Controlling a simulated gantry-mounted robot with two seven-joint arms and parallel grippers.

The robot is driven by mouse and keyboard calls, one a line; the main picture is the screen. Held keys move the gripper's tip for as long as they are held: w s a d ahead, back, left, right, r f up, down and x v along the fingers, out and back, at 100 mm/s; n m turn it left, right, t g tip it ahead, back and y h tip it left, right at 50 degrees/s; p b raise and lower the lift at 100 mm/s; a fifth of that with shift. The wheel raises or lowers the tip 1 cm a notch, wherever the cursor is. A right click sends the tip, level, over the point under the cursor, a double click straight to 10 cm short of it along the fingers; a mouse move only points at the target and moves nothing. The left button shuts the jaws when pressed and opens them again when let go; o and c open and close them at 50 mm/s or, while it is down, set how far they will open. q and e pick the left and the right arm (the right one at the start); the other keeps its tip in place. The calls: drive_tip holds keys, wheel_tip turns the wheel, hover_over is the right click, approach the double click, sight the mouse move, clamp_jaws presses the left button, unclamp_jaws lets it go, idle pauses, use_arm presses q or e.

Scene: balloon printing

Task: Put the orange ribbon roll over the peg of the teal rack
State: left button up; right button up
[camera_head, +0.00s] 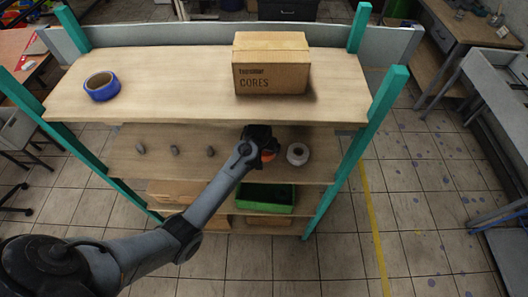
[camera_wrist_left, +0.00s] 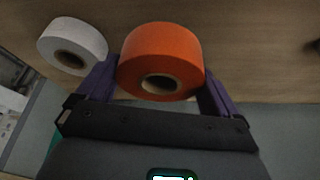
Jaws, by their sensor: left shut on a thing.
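The orange ribbon roll (camera_wrist_left: 160,55) is between the two purple fingers of my left gripper (camera_wrist_left: 158,88) in the left wrist view. The fingers are shut on its sides. In the head view my left gripper (camera_head: 262,148) is at the second shelf, and only a bit of the orange roll (camera_head: 268,155) shows past it. The teal rack (camera_head: 378,115) has several short grey pegs on that shelf; three show bare, the left one (camera_head: 140,149), the middle one (camera_head: 175,151) and the right one (camera_head: 210,151). My right gripper is in neither view.
A white roll (camera_head: 298,154) is just right of my left gripper and also shows in the wrist view (camera_wrist_left: 72,46). A blue roll (camera_head: 101,86) and a cardboard box (camera_head: 271,63) are on the top shelf. A green crate (camera_head: 266,198) is below. The top shelf overhangs the pegs.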

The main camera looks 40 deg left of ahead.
sight(264, 153)
use_arm(q)
drive_tip(key=shift+w+a+f, duration=0.1)
drive_tip(key=shift+a+f, duration=0.15)
drive_tip(key=shift+a, duration=0.1)
wheel_tip(264, 153, down, 4)
drive_tip(key=shift+r+p, duration=0.2)
drive_tip(key=shift+p, duration=0.1)
drive_tip(key=shift+f, duration=0.2)
drive_tip(key=o, duration=0.7)
drive_tip(key=shift+f, duration=0.15)
